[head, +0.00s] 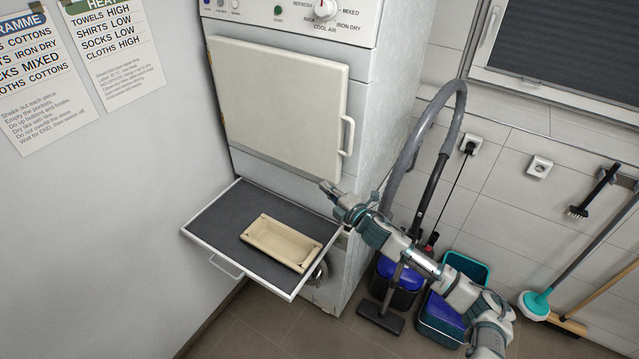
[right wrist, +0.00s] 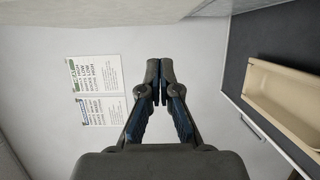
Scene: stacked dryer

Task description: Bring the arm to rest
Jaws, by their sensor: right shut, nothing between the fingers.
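My right arm comes in from the lower right of the head view. Its gripper (head: 330,190) is in front of the dryer, just below the door's lower right corner and above the right side of the pull-out shelf. In the right wrist view the right gripper (right wrist: 159,88) has its fingertips together with nothing between them. The dryer (head: 385,110) stands upright with its cream door (head: 280,105) shut against the front. My left gripper is in neither view.
The pull-out shelf (head: 215,218) is out, with a beige tray (head: 283,242) on it, also in the right wrist view (right wrist: 285,100). A vacuum hose (head: 436,110), a blue-lidded bin (head: 400,275) and a teal bucket (head: 466,268) stand right of the dryer. Posters (head: 110,45) hang on the left wall.

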